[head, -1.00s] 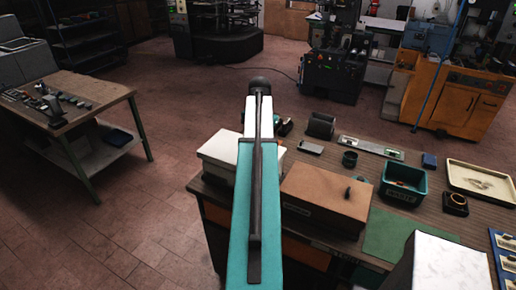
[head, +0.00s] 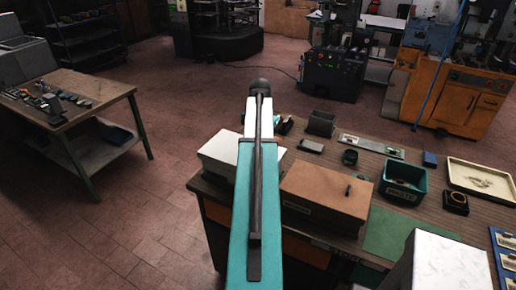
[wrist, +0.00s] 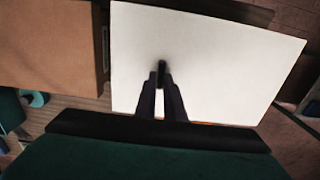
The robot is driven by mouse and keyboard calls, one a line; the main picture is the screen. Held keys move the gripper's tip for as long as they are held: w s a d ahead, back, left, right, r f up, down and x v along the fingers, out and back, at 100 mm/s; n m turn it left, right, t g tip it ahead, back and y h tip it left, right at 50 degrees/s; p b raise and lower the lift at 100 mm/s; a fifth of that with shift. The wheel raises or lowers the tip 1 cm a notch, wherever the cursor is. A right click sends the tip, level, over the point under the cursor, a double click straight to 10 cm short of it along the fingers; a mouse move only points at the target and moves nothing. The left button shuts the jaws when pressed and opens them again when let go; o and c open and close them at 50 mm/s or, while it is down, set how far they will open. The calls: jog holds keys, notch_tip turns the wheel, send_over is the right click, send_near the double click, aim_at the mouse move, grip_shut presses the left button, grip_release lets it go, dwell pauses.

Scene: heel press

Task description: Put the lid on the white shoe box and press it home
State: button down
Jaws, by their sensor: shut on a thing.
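The white lid (wrist: 210,60) fills much of the wrist view, with a small dark knob (wrist: 162,66) near its middle. My gripper (wrist: 161,76) is shut on that knob, its two dark fingers reaching in from the lower edge. In the head view the white shoe box (head: 214,165) stands at the near left corner of the bench, with its pale top (head: 222,146) showing left of my arm. My arm hides its right part and the gripper there. I cannot tell whether the lid is fully seated or a little raised.
A brown box (head: 325,192) with a dark knob stands just right of the white box. A green bin (head: 404,183), a pale tray (head: 482,180) and a green mat (head: 397,237) lie farther right. A side table (head: 70,98) stands left across open floor.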

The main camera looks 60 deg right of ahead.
jog(key=shift+f, duration=0.25)
dwell(0.4)
jog(key=shift+f+b, duration=0.35)
jog(key=shift+f, duration=0.4)
jog(key=shift+f+b, duration=0.3)
jog(key=shift+f, duration=0.5)
dwell(1.2)
jog(key=c, duration=1.8)
grip_release()
jog(key=shift+o, duration=0.4)
jog(key=o, duration=0.4)
jog(key=shift+o, duration=0.2)
jog(key=shift+r, duration=0.15)
